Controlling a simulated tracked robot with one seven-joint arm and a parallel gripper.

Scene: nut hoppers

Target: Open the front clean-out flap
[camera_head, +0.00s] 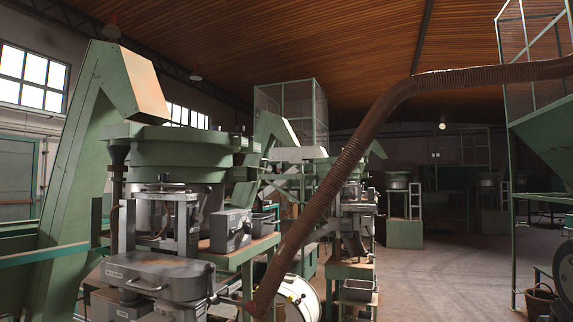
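A green hopper machine (180,155) stands at the left with a round bowl on top. Below it, at the lower left, is a grey metal housing (165,272) with a bar handle (147,286) on its near face. I cannot tell whether this housing carries the front clean-out flap; no flap is clearly readable as open or shut. My gripper is not in view.
A thick brown ribbed hose (345,160) runs from the upper right down to the housing's right. A white round drum (297,300) is beside its lower end. A green stand frame (513,200) and a basket (540,298) are at right. Floor (440,275) between is clear.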

